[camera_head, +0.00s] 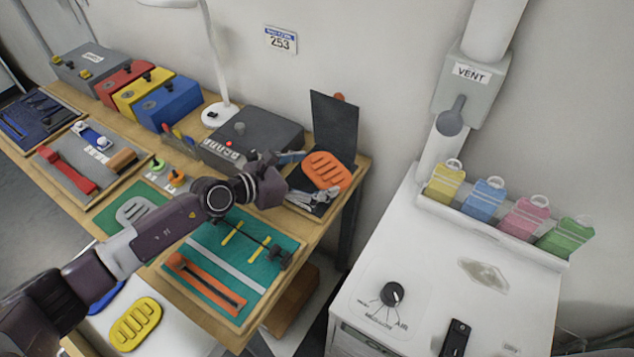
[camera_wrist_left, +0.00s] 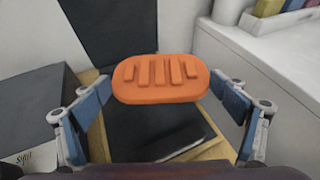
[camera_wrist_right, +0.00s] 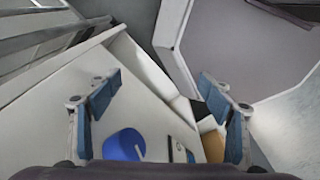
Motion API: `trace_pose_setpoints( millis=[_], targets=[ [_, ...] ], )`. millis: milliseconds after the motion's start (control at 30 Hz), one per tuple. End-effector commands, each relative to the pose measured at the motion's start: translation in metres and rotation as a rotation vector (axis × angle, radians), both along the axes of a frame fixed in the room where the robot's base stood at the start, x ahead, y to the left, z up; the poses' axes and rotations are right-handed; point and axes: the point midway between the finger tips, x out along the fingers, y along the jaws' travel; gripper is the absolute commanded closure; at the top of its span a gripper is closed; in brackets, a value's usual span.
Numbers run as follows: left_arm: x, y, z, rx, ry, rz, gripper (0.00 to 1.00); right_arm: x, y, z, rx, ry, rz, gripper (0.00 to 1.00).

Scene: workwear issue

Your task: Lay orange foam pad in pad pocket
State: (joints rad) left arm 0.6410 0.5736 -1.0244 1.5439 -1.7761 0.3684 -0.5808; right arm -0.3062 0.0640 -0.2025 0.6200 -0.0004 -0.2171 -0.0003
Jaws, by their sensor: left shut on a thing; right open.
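The orange foam pad (camera_head: 328,171) is a rounded slab with raised ribs. My left gripper (camera_head: 306,172) is shut on it, and the left wrist view shows the pad (camera_wrist_left: 160,80) across the fingertips, ribs facing the camera. Below it lies a dark flat piece (camera_wrist_left: 150,130) with a dark upright panel behind it (camera_head: 334,125); this looks like the pad pocket with its flap raised. The pad appears above it, not resting on it; the gap is hard to judge. My right gripper (camera_wrist_right: 161,84) is open and empty over a white surface, outside the head view.
A dark grey box (camera_head: 250,138) stands left of the pocket, near a white lamp (camera_head: 222,110). A green tool board (camera_head: 215,238) lies in front. Yellow (camera_head: 135,323) and blue (camera_wrist_right: 124,145) pads lie on a white surface. A white cabinet (camera_head: 440,265) stands right.

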Motion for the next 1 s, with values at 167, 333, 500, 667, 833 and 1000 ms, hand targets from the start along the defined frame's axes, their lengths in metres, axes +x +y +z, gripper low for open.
trace_pose_setpoints(
  millis=[167,333,500,667,833,1000],
  targets=[
    [0.000,0.000,-0.026,-0.002,0.003,0.002,0.34,0.005,-0.009,-0.010,-0.010,-0.005,0.002,0.27],
    [0.000,0.000,-0.039,-0.001,0.000,0.000,0.34,0.006,-0.018,-0.013,-0.021,-0.004,0.002,0.27],
    [0.000,0.000,-0.038,-0.001,-0.001,0.000,0.34,0.006,-0.019,-0.013,-0.022,-0.004,0.002,0.27],
    [0.000,0.000,-0.042,-0.001,0.000,0.000,0.34,0.006,-0.019,-0.016,-0.022,-0.004,0.002,0.27],
    [0.000,0.000,-0.042,-0.001,0.001,0.000,0.00,0.005,-0.018,-0.016,-0.021,-0.004,0.001,0.27],
    [0.000,0.000,-0.042,-0.001,0.001,0.000,0.00,0.005,-0.013,-0.016,-0.016,-0.003,0.001,0.27]
  ],
)
